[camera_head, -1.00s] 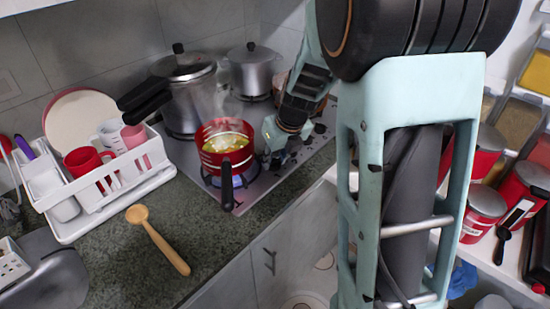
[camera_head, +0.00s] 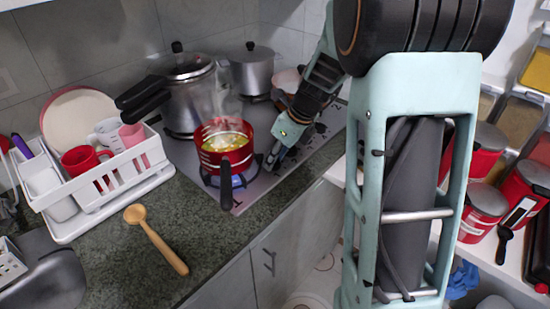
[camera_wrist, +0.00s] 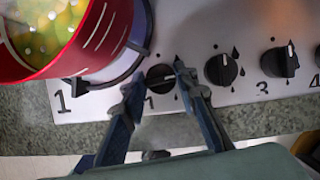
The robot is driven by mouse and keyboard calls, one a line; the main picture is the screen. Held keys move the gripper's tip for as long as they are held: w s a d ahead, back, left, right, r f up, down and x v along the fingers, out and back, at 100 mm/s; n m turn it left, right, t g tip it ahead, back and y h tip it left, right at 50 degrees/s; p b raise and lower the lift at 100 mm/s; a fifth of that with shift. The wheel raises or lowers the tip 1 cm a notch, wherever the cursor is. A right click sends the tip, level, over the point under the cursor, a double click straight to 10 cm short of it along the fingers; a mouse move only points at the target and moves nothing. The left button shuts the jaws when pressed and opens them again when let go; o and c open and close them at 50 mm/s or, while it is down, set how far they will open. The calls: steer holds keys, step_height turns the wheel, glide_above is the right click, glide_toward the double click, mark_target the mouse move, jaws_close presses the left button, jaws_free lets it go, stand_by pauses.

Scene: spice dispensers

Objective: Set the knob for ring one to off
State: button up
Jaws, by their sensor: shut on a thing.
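The stove's front strip in the wrist view carries a row of round black knobs. My gripper (camera_wrist: 157,80) has its two fingers on either side of the leftmost knob (camera_wrist: 160,76), shut on it. A "1" is printed just below this knob, and its light pointer mark lies roughly sideways. The finger pads partly hide the knob's sides. In the head view my gripper (camera_head: 273,164) is at the stove's front edge, right of the red pot (camera_head: 224,148); the knob is hidden there. A bluish flame spot shows under the pot.
The red pot (camera_wrist: 75,35) is close to the left finger in the wrist view. A second knob (camera_wrist: 222,69) and a third knob (camera_wrist: 280,62) stand to the right. A pressure cooker (camera_head: 190,95) and a grey pot (camera_head: 250,70) stand behind on the stove.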

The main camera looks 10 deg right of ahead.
steer(key=n+g+y+p, duration=0.1)
steer(key=n, duration=0.2)
steer(key=shift+w+d+r+n, duration=0.1)
steer(key=shift+n, duration=0.2)
steer(key=n+p, duration=0.1)
steer(key=n, duration=0.1)
steer(key=n+g+p, duration=0.1)
steer(key=shift+w+n+g+y, duration=0.1)
steer(key=shift+n+g+y, duration=0.2)
steer(key=shift+n, duration=0.1)
steer(key=n+g+p, duration=0.1)
steer(key=n+p, duration=0.1)
steer(key=n, duration=0.1)
steer(key=shift+w, duration=0.1)
steer(key=shift+n+g+p, duration=0.6)
steer(key=shift+n+p, duration=0.2)
steer(key=shift+n, duration=0.9)
steer(key=o, duration=1.2)
steer(key=shift+c, duration=0.2)
steer(key=v, duration=1.1)
steer(key=shift+w+r, duration=0.2)
steer(key=shift+r, duration=0.25)
